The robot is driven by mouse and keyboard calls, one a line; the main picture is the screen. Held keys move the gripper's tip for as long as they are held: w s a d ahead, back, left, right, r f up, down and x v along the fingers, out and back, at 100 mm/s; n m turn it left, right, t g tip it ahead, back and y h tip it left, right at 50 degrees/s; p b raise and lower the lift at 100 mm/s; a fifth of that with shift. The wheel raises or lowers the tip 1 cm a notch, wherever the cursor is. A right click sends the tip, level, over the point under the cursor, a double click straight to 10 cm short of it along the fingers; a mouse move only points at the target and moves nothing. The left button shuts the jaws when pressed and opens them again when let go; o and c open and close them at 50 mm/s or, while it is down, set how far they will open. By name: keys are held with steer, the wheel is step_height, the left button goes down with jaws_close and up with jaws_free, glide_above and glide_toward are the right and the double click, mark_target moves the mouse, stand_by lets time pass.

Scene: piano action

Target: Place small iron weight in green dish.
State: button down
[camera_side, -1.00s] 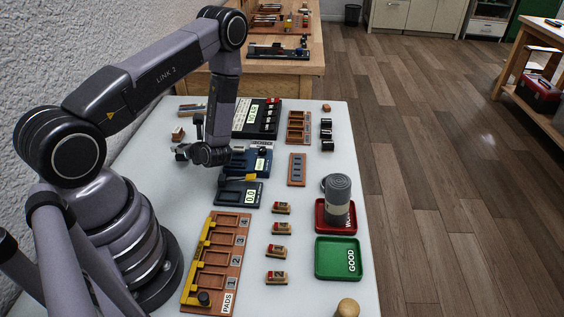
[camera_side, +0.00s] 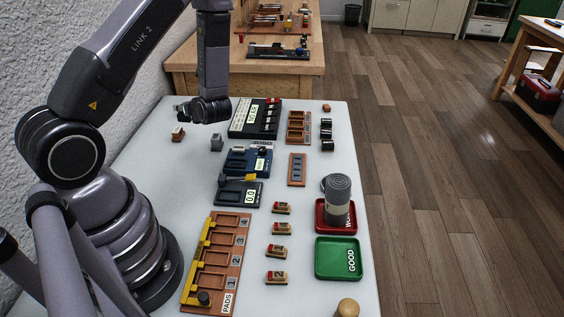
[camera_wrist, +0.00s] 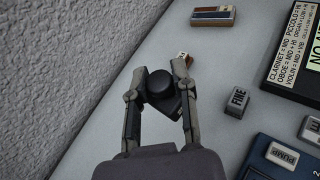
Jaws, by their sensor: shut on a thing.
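The green dish (camera_side: 325,260), marked GOOD, lies at the right front of the white table and its floor looks empty. My gripper (camera_side: 186,110) is raised above the far left of the table, well away from the dish. In the wrist view my gripper (camera_wrist: 160,88) is shut on a small dark round weight (camera_wrist: 158,86), which sits between the fingertips. In the side view the weight cannot be made out clearly.
A red dish (camera_side: 322,226) holding a grey canister (camera_side: 338,200) stands just behind the green dish. A grey block marked FINE (camera_wrist: 237,102) and a blue device (camera_side: 240,161) are near my gripper. Several small blocks and a pads board (camera_side: 232,262) fill the middle and front.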

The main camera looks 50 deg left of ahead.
steer(key=w+d+m+t+h, duration=0.2)
steer(key=w+d+m+t, duration=0.4)
steer(key=w+d, duration=0.25)
steer(key=m+t+h, duration=0.7)
steer(key=m+h, duration=0.9)
glide_above(338, 260)
step_height(338, 260, down, 14)
steer(key=shift+f, duration=0.2)
steer(key=shift+f, duration=0.1)
steer(key=c, duration=0.9)
jaws_free()
